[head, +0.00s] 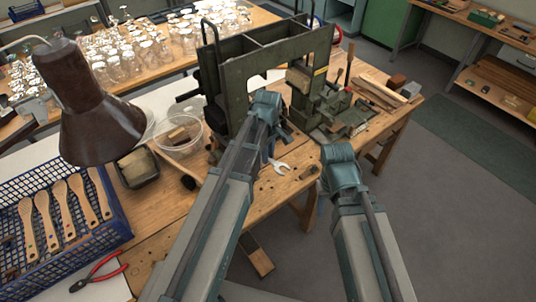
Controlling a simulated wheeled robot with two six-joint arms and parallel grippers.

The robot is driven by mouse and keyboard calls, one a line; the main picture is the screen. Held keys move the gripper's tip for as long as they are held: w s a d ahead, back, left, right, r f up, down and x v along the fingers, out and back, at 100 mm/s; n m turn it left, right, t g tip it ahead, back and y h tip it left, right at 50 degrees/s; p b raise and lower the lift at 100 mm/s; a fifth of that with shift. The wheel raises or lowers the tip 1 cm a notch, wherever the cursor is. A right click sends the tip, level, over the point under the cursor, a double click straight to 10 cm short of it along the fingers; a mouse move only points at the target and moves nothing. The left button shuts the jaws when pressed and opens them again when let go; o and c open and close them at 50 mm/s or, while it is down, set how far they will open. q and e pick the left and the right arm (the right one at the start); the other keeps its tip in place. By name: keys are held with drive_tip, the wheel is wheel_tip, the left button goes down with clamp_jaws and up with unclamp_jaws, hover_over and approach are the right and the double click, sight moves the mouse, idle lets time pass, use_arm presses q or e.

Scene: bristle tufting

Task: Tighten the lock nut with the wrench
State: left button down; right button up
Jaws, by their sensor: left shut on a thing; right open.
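A bristle tufting machine (237,75) with a dark green frame stands on the wooden workbench. The pale open end of the wrench (281,167) shows low in front of it, beside my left gripper (268,152). My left gripper is shut on the wrench, but my own arm hides most of the grip and the fingertips. My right gripper (322,186) is open at the bench's front edge, to the right of the wrench and apart from it. The lock nut is too small or hidden to make out.
A brown lamp (92,115) hangs over the left side. A blue crate (112,225) holds wooden brush handles, with red-handled pliers (98,273) in front. A clear bowl (180,148) and a dark tray (137,180) stand left of the machine. The floor at right is clear.

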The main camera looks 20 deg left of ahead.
use_arm(q)
drive_tip(key=shift+w+f, duration=0.1)
drive_tip(key=shift+f, duration=0.05)
drive_tip(key=shift+f+b, duration=2.2)
drive_tip(key=shift+b, duration=0.05)
drive_tip(key=shift+f+b, duration=1.05)
idle(1.4)
idle(0.3)
drive_tip(key=shift+s+a+m, duration=0.35)
drive_tip(key=shift+s+m, duration=0.25)
drive_tip(key=shift+s, duration=0.1)
